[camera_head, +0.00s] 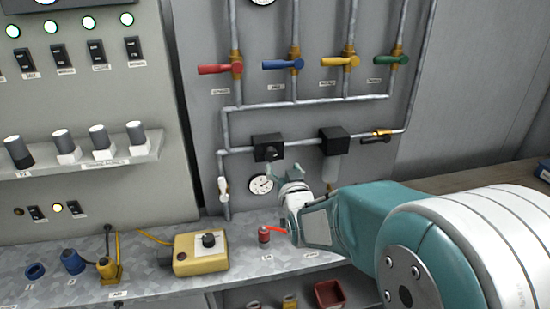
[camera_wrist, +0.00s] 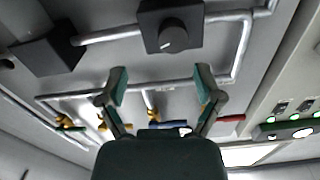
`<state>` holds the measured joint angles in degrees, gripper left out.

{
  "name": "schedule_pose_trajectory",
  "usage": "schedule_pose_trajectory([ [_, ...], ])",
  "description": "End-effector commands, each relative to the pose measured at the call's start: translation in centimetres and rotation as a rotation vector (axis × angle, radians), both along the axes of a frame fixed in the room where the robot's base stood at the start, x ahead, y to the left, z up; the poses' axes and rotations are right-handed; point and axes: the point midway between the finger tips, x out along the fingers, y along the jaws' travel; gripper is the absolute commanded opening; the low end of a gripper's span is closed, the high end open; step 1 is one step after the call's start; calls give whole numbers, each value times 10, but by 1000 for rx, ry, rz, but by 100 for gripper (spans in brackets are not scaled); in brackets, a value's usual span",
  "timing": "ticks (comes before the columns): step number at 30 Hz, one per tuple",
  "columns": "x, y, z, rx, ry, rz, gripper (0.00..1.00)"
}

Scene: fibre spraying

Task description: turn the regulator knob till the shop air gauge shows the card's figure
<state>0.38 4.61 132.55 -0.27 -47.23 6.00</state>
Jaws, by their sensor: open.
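The regulator is a black block (camera_head: 265,142) on the grey wall panel's pipes. Its round dark knob (camera_wrist: 174,38) faces out in the wrist view, with a pale mark on its face. The round white shop air gauge (camera_head: 261,185) hangs just below the regulator; its needle and figures are too small to read. My gripper (camera_head: 285,170) is just below and right of the regulator. In the wrist view my gripper (camera_wrist: 160,88) is open with nothing between its teal fingers, apart from the knob. I cannot make out a card with a figure.
A second black block (camera_head: 334,140) with a clear bowl sits right of the regulator. Red, blue, yellow and green valve handles (camera_head: 220,69) line the pipes above.

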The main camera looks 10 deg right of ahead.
Motion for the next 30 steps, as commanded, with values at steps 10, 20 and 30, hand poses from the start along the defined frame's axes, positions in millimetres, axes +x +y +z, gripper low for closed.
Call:
schedule_pose_trajectory([
  [10, 50, 3, -1, -1, 2, 3, 84],
  [20, 54, 0, 0, 1, 1, 3, 84],
  [30, 54, 2, 0, -1, 2, 3, 2],
])
